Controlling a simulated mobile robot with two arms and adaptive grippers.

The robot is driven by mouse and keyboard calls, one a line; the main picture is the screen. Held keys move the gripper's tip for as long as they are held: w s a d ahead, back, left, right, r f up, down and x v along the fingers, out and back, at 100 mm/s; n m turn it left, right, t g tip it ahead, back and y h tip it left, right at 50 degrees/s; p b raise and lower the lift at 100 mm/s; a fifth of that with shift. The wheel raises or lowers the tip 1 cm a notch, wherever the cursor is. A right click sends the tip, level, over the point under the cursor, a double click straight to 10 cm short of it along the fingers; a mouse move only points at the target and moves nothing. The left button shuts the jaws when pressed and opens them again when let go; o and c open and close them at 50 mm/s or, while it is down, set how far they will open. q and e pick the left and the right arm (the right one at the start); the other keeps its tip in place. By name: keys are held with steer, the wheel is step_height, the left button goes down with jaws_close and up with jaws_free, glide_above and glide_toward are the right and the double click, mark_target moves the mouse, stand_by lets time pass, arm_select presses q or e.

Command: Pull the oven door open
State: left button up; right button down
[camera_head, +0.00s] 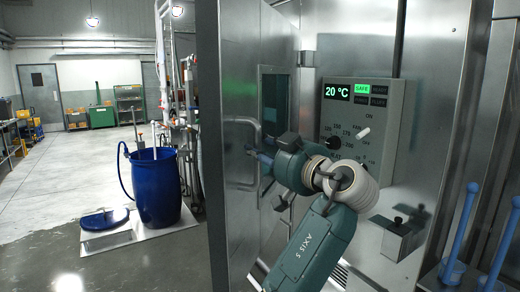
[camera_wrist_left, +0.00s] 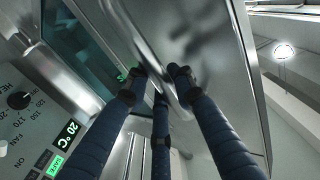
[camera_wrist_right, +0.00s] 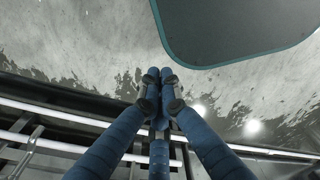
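The oven door (camera_head: 240,215) is a tall metal panel with a dark teal window (camera_head: 275,100). It stands swung out at an angle to the wall with the control panel; the oven's inside is hidden. Its bar handle (camera_head: 238,121) is near the free edge. My left gripper (camera_head: 262,155) is at the handle. In the left wrist view, the fingers (camera_wrist_left: 160,82) are spread around the handle (camera_wrist_left: 142,42), the right finger close against it and a gap at the left one. Firm contact is unclear. My right gripper (camera_wrist_right: 159,78) is shut and empty above the floor.
A control panel (camera_head: 370,125) reading 20 °C is right of the door. A blue barrel (camera_head: 157,190) and its lid (camera_head: 104,219) stand left of the door. Blue posts (camera_head: 460,230) rise at the far right. The floor at left is mostly clear.

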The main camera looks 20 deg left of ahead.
arm_select(q)
steer(key=o, duration=0.3)
steer(key=shift+f, duration=0.15)
steer(key=shift+o, duration=0.2)
steer(key=shift+d, duration=0.15)
steer(key=v, duration=0.7)
arm_select(e)
steer(key=shift+d, duration=0.4)
arm_select(q)
steer(key=shift+s+d, duration=0.1)
steer(key=shift+s, duration=0.05)
